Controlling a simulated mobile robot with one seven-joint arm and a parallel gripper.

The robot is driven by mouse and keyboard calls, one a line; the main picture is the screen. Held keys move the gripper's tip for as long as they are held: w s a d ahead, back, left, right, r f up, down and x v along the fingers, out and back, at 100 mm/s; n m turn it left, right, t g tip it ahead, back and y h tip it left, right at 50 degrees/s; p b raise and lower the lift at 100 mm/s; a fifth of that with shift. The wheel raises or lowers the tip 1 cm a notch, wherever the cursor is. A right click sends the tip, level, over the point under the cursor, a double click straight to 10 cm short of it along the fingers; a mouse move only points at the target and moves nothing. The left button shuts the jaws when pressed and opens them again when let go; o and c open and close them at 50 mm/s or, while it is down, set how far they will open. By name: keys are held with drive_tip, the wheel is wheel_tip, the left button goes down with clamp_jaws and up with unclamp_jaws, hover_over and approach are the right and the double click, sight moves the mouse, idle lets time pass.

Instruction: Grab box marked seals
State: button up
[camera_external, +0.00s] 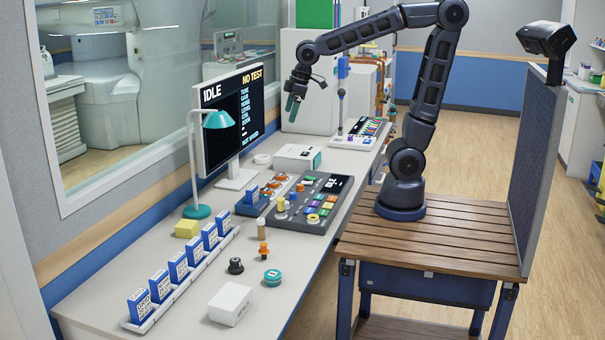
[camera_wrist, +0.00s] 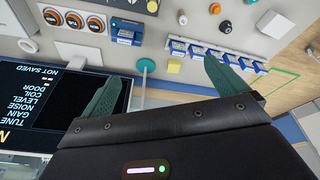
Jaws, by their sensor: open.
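No marking reading "seals" is legible in either view, so I cannot tell which box it is. A plain white box (camera_external: 230,303) lies at the near end of the bench; a white box (camera_wrist: 278,24) also shows at the upper right of the wrist view. My gripper (camera_external: 293,103) hangs above the far part of the bench, right of the monitor, apart from every box. In the wrist view its green fingers (camera_wrist: 160,87) are spread with nothing between them.
A rack (camera_external: 190,277) of several blue-and-white cartons runs along the window side. The monitor (camera_external: 235,110), teal lamp (camera_external: 219,119) and control panel (camera_external: 311,203) stand on the bench. A black knob (camera_external: 235,266) and teal puck (camera_external: 272,277) lie near the front box.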

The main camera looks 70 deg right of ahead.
drive_tip(key=w+a+f+n+g, duration=0.1)
drive_tip(key=w+a+f+n, duration=0.15)
drive_tip(key=a, duration=0.45)
drive_tip(key=w+a+f+n, duration=0.1)
drive_tip(key=w+a+f, duration=0.1)
drive_tip(key=w+a, duration=0.3)
drive_tip(key=n+g, duration=0.2)
drive_tip(key=n, duration=0.7)
hover_over(230, 296)
drive_tip(key=shift+m+h, duration=0.25)
drive_tip(key=shift+h, duration=0.15)
drive_tip(key=f, duration=1.9)
drive_tip(key=d+f, duration=0.1)
drive_tip(key=f, duration=0.8)
drive_tip(key=shift+w+f, duration=0.15)
drive_tip(key=shift+w, duration=0.25)
drive_tip(key=shift+s+a+f, duration=0.15)
drive_tip(key=shift+a+f, duration=0.05)
drive_tip(key=shift+f, duration=0.3)
wheel_tip(230, 296, down, 5)
drive_tip(key=shift+r, duration=0.1)
drive_tip(key=shift+s+a+f, duration=0.15)
drive_tip(key=shift+f, duration=1.2)
drive_tip(key=shift+s+a+f, duration=0.1)
drive_tip(key=shift+a+f, duration=0.05)
drive_tip(key=shift+f, duration=1.15)
